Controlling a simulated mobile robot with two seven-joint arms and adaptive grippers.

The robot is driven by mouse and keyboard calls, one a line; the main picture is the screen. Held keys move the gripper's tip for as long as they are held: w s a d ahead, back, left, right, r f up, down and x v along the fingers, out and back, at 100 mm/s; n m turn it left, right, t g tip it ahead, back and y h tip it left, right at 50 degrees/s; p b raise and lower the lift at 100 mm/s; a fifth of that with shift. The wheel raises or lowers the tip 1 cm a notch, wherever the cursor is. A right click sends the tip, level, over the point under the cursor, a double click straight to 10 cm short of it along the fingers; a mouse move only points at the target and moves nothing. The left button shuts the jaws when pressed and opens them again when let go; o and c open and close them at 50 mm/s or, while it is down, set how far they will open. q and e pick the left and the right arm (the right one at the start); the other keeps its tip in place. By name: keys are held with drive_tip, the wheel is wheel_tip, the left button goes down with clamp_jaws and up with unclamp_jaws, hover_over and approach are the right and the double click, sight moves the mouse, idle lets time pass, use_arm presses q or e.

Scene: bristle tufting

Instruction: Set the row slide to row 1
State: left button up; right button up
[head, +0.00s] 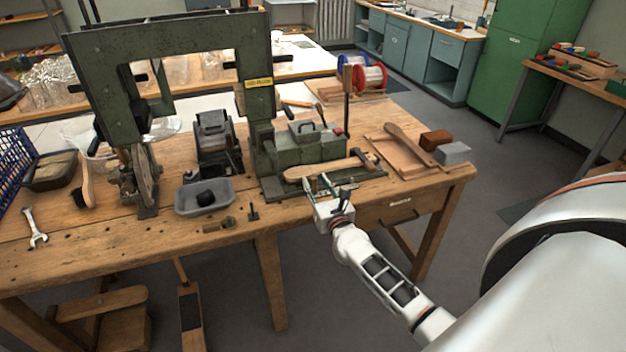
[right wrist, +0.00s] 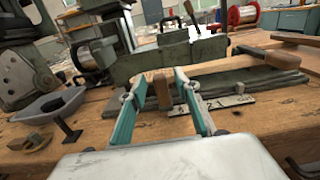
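The row slide is a dark metal slide (right wrist: 262,88) low at the front of the green tufting machine (head: 312,147). In the right wrist view, a small upright brown wooden knob (right wrist: 162,89) stands at its near left. A pale numbered strip (right wrist: 228,104) lies along the front; its digits are too small to read surely. My right gripper (head: 325,186) is at the machine's front edge. In the right wrist view, its teal fingers (right wrist: 162,84) are open on either side of the knob, with a gap showing at each side. My left gripper is not in view.
A wooden brush blank (head: 328,168) lies along the top of the slide. A grey tray (head: 204,197) and a small black T-shaped piece (head: 253,211) are to the left. A wooden tray (head: 402,158) and a grey block (head: 453,153) are to the right.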

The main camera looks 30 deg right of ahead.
drive_tip(key=shift+x, duration=1.25)
clamp_jaws()
drive_tip(key=a, duration=0.2)
drive_tip(key=w+a, duration=0.1)
drive_tip(key=a, duration=0.2)
drive_tip(key=shift+w, duration=0.1)
drive_tip(key=shift+d, duration=0.15)
unclamp_jaws()
drive_tip(key=v, duration=1.2)
